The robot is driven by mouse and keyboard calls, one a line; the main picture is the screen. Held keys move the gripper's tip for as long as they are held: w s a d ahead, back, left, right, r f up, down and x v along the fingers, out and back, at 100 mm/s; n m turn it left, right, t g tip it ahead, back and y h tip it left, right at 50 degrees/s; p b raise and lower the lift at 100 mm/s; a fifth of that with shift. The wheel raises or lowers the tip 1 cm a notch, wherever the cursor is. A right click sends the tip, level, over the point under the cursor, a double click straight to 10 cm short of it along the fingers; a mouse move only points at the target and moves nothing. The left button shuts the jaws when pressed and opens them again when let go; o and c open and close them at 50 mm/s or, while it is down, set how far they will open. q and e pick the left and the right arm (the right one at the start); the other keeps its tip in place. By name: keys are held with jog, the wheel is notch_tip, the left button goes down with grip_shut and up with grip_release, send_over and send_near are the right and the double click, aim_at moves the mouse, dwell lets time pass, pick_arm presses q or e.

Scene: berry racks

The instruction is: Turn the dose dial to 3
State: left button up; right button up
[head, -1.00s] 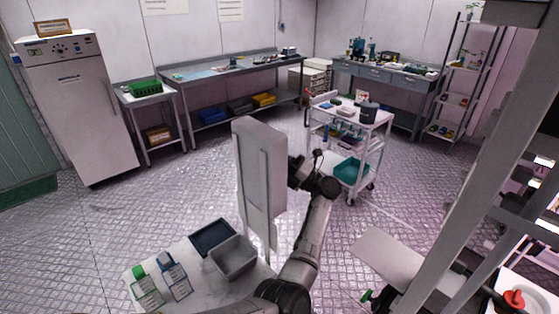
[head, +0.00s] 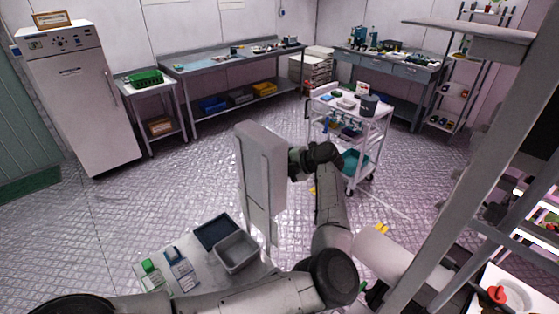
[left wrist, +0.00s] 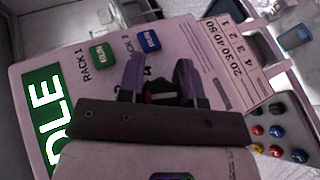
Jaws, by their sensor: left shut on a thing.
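In the left wrist view, the pale panel has a green screen (left wrist: 42,105) reading "IDLE", a green button (left wrist: 101,55) by "RACK 1" and a blue button (left wrist: 149,40) beside it. My left gripper (left wrist: 162,84) is shut on the dose dial (left wrist: 160,98), whose red and white mark shows between the fingers. The fingers and gripper body hide most of the dial and its scale, so its setting cannot be read. In the head view, the upright panel (head: 262,180) is seen from behind and hides the fingertips. My right gripper is not in view.
Low beside the panel are a grey bin (head: 236,251), a dark tray (head: 216,231) and small labelled packs. A white cart (head: 376,122) stands behind my arm. A grey rack post (head: 460,165) rises at the right. Open floor lies left.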

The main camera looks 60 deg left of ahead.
pick_arm(q)
jog(key=m+t+h+p, duration=0.1)
jog(key=h, duration=0.2)
jog(key=shift+d+f+p, duration=0.15)
jog(key=shift+p, duration=0.2)
jog(key=shift+w+d+f+m+t+h+p, duration=0.1)
jog(key=shift+t+h+p, duration=0.1)
jog(key=shift+h, duration=0.25)
jog(key=shift+s+d+f+m+t+h+p, duration=0.1)
jog(key=shift+t+h, duration=0.1)
jog(key=shift+h, duration=0.3)
jog(key=shift+w+m+t+h+p, duration=0.1)
jog(key=shift+t+h+p, duration=0.1)
jog(key=shift+h, duration=0.25)
jog(key=shift+f, duration=0.1)
jog(key=o, duration=0.9)
jog(key=shift+o, duration=0.2)
jog(key=b+v, duration=0.2)
jog(key=v, duration=1.2)
jog(key=shift+a, duration=0.15)
